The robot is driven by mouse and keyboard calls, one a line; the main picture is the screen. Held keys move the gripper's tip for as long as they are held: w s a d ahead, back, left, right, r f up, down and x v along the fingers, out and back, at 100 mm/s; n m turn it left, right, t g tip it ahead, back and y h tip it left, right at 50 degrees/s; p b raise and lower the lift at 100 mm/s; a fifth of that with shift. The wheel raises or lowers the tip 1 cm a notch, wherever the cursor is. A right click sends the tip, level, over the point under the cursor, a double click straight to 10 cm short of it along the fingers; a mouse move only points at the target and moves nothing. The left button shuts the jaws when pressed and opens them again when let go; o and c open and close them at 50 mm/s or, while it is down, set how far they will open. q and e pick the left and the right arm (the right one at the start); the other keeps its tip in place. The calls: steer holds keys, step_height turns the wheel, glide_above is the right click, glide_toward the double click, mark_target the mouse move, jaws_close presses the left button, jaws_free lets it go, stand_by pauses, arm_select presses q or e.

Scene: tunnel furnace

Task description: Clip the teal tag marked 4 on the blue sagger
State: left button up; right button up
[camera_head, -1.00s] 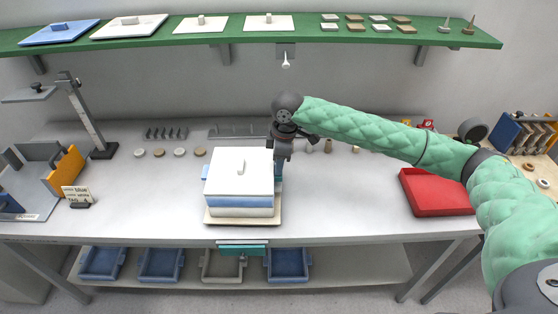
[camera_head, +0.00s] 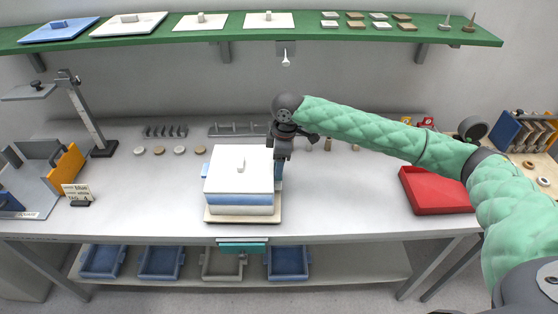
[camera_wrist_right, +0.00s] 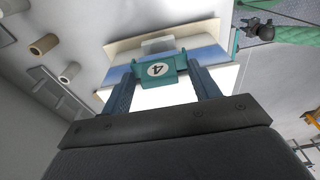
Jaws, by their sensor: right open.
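A blue sagger (camera_head: 238,200) sits in a stack under a white lid (camera_head: 240,168) and above a white layer, on a cream board (camera_head: 215,219). My right gripper (camera_head: 281,178) points down at the stack's right side. In the right wrist view its two fingers (camera_wrist_right: 160,90) are open, one on each side of the teal tag (camera_wrist_right: 158,69) marked 4. The tag lies against the stack's side, over the blue band; its exact contact is unclear. A dark gripper, apparently my left (camera_wrist_right: 260,28), shows beyond the table edge; its jaws are unclear.
A card (camera_head: 77,193) reading blue, white, TAG 4 stands at the left. A red tray (camera_head: 435,190) lies at the right. Several small discs (camera_head: 179,151) and racks are behind. A green shelf (camera_head: 350,38) hangs above. Table on both sides of the stack is largely clear.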

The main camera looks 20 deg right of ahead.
steer(key=shift+d+r+b, duration=0.1)
steer(key=shift+r+b, duration=0.4)
steer(key=shift+r, duration=0.5)
steer(key=r, duration=0.1)
steer(key=r+b, duration=0.1)
steer(key=r, duration=0.2)
steer(key=shift+d+r+b, duration=0.25)
steer(key=shift+b, duration=0.05)
arm_select(q)
steer(key=shift+w+d+r, duration=0.8)
steer(key=shift+w+r, duration=0.15)
steer(key=shift+r, duration=0.15)
arm_select(e)
steer(key=shift+s+d+r, duration=0.1)
steer(key=shift+r, duration=0.55)
